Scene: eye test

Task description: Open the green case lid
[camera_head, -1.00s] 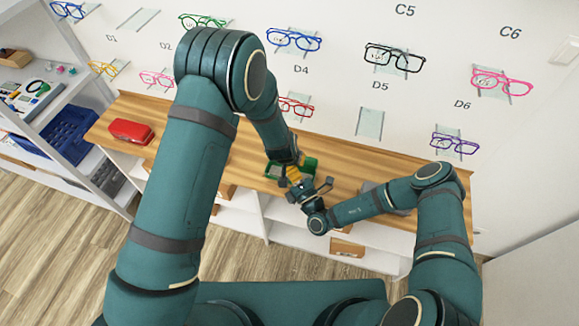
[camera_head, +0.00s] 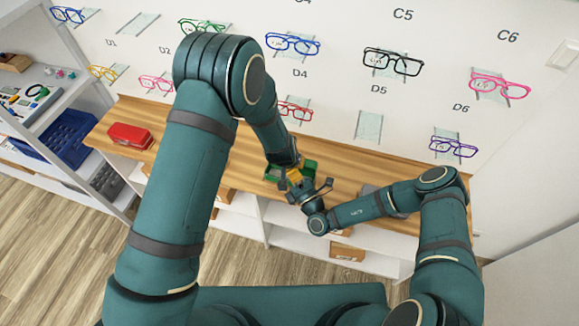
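The green case (camera_head: 310,166) lies on the wooden counter near the middle of the view. Its other visible part shows to the left, with a darker patch that may be its inside; I cannot tell how far the lid is raised. My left gripper (camera_head: 292,170) is over the case, small and mostly hidden by its own arm, so its fingers are unclear. A small yellow-orange thing (camera_head: 295,177) shows at it. My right gripper (camera_head: 311,188) is at the near side of the case with its fingers spread; I cannot tell whether it touches the case.
A red case (camera_head: 130,136) lies on the counter (camera_head: 215,150) at the left. A grey thing (camera_head: 368,190) is partly behind my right arm. Glasses hang on the white wall behind. Shelves with a blue basket (camera_head: 68,138) stand at the left.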

